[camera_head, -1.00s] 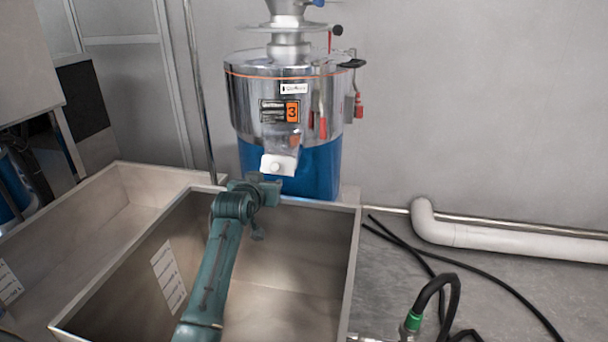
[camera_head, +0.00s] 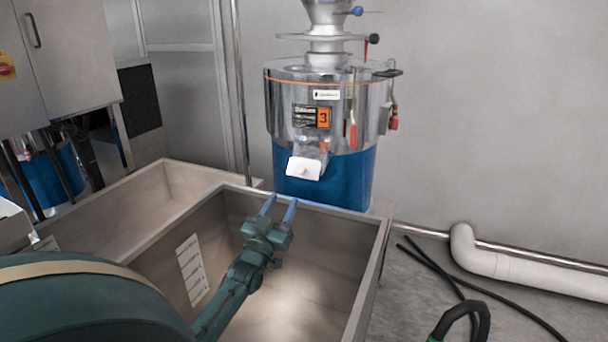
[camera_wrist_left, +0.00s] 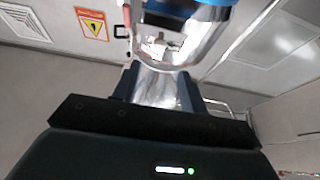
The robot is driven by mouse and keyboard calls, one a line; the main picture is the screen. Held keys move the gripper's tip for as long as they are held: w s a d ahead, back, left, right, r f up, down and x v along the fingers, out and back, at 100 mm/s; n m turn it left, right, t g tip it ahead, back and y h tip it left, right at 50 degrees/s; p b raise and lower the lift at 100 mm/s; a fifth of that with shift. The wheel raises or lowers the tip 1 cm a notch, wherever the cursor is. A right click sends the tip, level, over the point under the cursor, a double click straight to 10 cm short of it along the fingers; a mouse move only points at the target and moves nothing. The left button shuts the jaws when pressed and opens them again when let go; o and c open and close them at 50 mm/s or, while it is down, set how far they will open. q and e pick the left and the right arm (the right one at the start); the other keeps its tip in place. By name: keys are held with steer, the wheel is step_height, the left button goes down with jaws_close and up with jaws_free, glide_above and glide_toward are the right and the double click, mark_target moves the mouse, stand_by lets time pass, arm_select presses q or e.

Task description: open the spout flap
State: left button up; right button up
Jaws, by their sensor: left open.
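The grinder (camera_head: 285,95) is a shiny steel drum on a blue base, behind the bin. Its spout sticks out at the front, with the white spout flap (camera_head: 304,168) at its lower end. My left gripper (camera_head: 279,204) is open, its two blue fingers pointing up toward the spout from below and in front. The fingertips look empty and apart from the flap. In the left wrist view, the steel spout (camera_wrist_left: 160,88) shows beyond the dark gripper body; I cannot clearly make out the flap there. My right gripper is not in view.
A steel bin (camera_head: 372,262) with raised walls lies below the gripper, its back rim near the fingers. A second bin (camera_head: 185,180) adjoins it at left. A white pipe (camera_head: 520,270) and black hoses (camera_head: 470,290) lie at right. My arm fills the lower left.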

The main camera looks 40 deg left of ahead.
mark_target(299, 171)
arm_select(q)
steer(key=x, duration=1.1)
steer(key=shift+d, duration=0.1)
steer(key=shift+p, duration=0.35)
jaws_close()
